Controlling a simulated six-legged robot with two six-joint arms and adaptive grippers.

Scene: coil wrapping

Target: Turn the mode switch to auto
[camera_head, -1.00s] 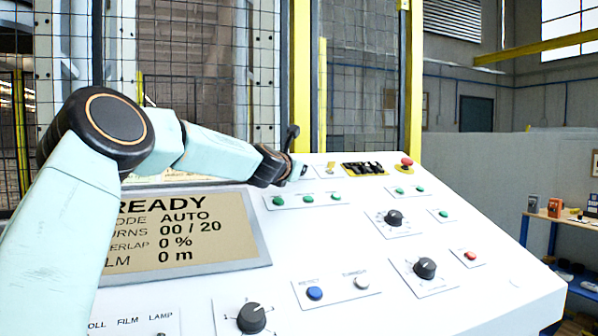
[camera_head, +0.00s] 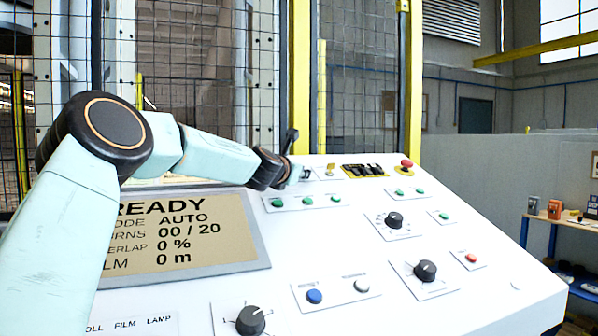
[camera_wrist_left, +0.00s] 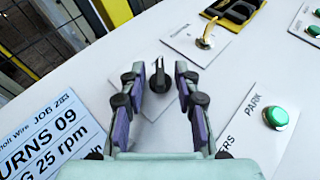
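The mode switch (camera_wrist_left: 160,76) looks like a small black knob on a white square plate (camera_wrist_left: 153,107) in the left wrist view. My left gripper (camera_wrist_left: 160,82) is open, with one finger on each side of the knob; small gaps seem to show between the pads and the knob. In the head view, my left gripper (camera_head: 291,168) is at the panel's back edge, and the switch is mostly hidden by it. The panel's display (camera_head: 190,233) reads READY and AUTO. My right gripper is not in view.
A plate with a brass key (camera_wrist_left: 207,33) is close to the right of the switch. In the head view, a red mushroom button (camera_head: 406,163) and several knobs stand on the sloping panel (camera_head: 460,305).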

